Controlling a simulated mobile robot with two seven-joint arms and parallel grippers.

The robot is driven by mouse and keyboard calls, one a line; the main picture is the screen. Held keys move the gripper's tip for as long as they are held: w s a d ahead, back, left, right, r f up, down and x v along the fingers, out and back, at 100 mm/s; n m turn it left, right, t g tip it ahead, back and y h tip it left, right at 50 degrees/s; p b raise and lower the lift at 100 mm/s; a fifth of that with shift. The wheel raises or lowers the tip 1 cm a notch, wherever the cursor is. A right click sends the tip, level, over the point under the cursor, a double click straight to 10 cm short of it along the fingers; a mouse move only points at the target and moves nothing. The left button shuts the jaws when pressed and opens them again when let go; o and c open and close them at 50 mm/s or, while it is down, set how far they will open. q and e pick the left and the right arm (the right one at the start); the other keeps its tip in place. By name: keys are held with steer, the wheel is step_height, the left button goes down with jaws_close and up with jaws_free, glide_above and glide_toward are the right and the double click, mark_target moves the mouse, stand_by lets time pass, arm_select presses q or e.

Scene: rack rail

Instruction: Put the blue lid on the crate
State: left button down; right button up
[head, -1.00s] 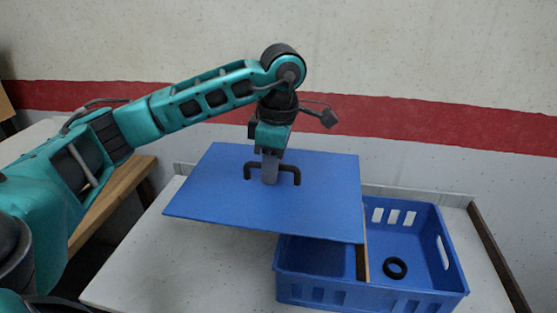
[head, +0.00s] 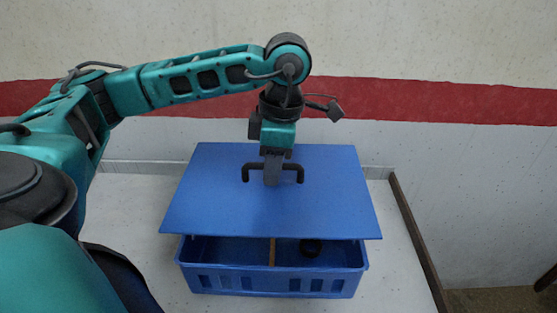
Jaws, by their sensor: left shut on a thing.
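The blue lid (head: 215,200) is a flat square panel with a black bar handle (head: 299,174) on top. My left gripper (head: 272,178) comes down from above and is shut on the handle, holding the lid up. The lid hangs over the blue crate (head: 215,283), with a gap between them at the front. The crate stands on the white table, and its back part is hidden under the lid. Inside it are a wooden divider (head: 272,252) and a black ring (head: 311,247), partly in shadow. My right gripper is not in view.
The white table (head: 395,270) has bare room left and right of the crate. A dark raised edge (head: 418,240) runs along its right side. A low grey strip (head: 130,167) runs along the back, before the wall.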

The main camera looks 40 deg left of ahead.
mark_target(273, 191)
arm_select(q)
steer(key=shift+f+b, duration=2)
steer(key=shift+f, duration=1.05)
steer(key=shift+f+b, duration=0.7)
steer(key=shift+f, duration=0.05)
steer(key=shift+f+b, duration=0.55)
steer(key=shift+b, duration=0.15)
steer(key=c, duration=1)
jaws_free()
steer(key=shift+o, duration=0.2)
steer(key=r+p, duration=0.1)
steer(key=r, duration=0.3)
steer(key=r+p, duration=0.1)
steer(key=r, duration=0.3)
steer(key=w+d+r+p, duration=0.1)
steer(key=r, duration=0.4)
steer(key=shift+p, duration=0.35)
steer(key=shift+s+d+f, duration=0.1)
